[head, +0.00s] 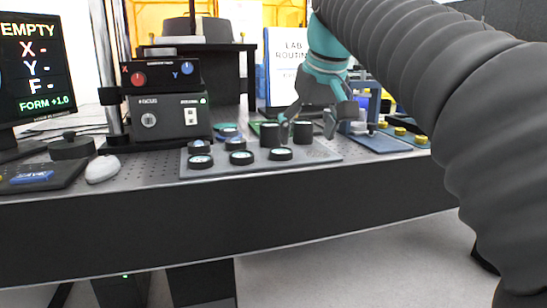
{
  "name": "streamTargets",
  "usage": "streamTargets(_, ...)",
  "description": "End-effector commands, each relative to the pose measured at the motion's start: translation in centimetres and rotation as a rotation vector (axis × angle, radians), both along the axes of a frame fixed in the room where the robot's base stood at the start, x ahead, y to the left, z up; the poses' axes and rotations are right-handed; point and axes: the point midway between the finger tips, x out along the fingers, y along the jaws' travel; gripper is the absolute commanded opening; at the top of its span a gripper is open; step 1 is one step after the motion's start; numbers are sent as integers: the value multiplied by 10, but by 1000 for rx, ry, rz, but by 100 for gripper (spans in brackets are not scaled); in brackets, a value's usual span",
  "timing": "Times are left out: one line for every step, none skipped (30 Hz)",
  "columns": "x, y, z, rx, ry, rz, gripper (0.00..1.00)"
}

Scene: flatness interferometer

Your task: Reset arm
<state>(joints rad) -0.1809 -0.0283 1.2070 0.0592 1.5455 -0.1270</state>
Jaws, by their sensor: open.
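My gripper (306,122) is in the head view, at the end of my teal and grey arm. It is open and points down over the right part of a grey tray (310,158). Two dark cylinders (303,132) stand at or just behind the fingers. I cannot tell whether the fingers touch them. Nothing is seen held. My dark ribbed arm cover fills the right side and hides what lies behind it.
Several round black-rimmed pieces (201,161) sit on the tray. A black control box (158,106) and monitor (33,70) stand left, with a white mouse (102,169) near the front edge. A blue plate (383,144) lies right. The floor (370,262) in front is clear.

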Motion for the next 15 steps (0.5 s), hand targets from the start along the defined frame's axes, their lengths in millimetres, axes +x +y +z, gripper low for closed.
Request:
streamTargets(-13, -8, -10, 2, -3, -22, 81)
streamTargets(-18, -12, -15, 3, -6, -33, 81)
streamTargets(-26, -18, -24, 3, -9, -48, 81)
streamTargets(-32, -22, -31, 4, -10, -59, 81)
streamTargets(-38, -26, -39, 4, -12, -71, 81)
streamTargets(-46, -31, -49, 5, -16, -86, 81)
streamTargets(-53, -34, -57, 6, -19, -97, 81)
streamTargets(-59, -38, -65, 5, -21, -109, 81)
streamTargets(-68, -43, -76, 5, -24, -124, 81)
streamTargets(-75, -47, -85, 5, -27, -134, 81)
streamTargets(-82, -50, -94, 6, -29, -144, 81)
streamTargets(-91, -55, -107, 6, -32, -159, 81)
streamTargets(-98, -58, -116, 6, -34, -170, 81)
streamTargets(-106, -61, -126, 7, -38, -181, 81)
streamTargets(-115, -65, -140, 7, -41, -195, 81)
